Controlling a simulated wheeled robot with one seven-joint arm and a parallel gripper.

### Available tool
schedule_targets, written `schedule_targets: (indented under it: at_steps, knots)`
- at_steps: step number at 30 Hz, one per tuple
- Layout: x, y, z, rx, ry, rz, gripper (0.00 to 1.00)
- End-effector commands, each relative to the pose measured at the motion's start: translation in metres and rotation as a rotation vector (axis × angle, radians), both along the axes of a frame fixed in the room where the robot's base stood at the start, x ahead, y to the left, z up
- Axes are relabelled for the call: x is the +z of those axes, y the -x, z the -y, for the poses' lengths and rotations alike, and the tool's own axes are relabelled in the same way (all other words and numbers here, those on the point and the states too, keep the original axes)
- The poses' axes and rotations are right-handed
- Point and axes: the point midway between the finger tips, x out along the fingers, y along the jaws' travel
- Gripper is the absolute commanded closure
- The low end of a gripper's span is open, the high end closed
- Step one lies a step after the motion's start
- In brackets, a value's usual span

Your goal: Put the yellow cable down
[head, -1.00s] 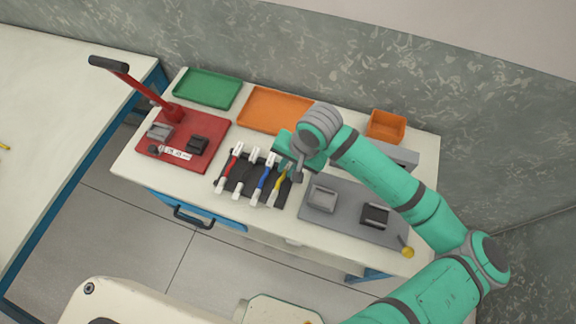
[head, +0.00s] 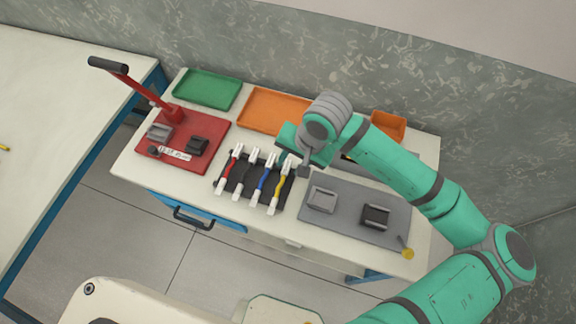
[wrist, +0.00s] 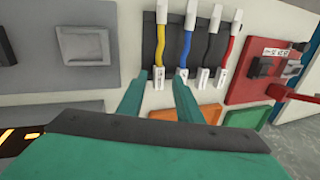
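The yellow cable (head: 281,188) lies lengthwise on the black rack (head: 237,175), at its right end and beside the blue cable (head: 264,181). It has white connectors at both ends. In the wrist view the yellow cable (wrist: 161,43) lies straight across the black rack (wrist: 172,42), leftmost of the row. My gripper (wrist: 159,82) is open there, its two green fingers apart on either side of the cable's near white connector, with gaps to it. In the head view my wrist hides most of the fingers, just behind the cable's far end.
A grey plate (head: 345,222) with two blocks is to the right, a red plate (head: 217,135) to the left. Green (head: 206,89), orange (head: 270,108) and small orange (head: 388,124) trays stand behind.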

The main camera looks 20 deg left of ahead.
Motion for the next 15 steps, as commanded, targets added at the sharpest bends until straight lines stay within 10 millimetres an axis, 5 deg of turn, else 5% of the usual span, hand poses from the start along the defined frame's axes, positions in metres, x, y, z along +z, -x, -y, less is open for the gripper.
schedule_targets:
  at_steps: [15]
  knots:
    - [0.071,0.001,0.024,-0.007,0.001,0.003,0.68]
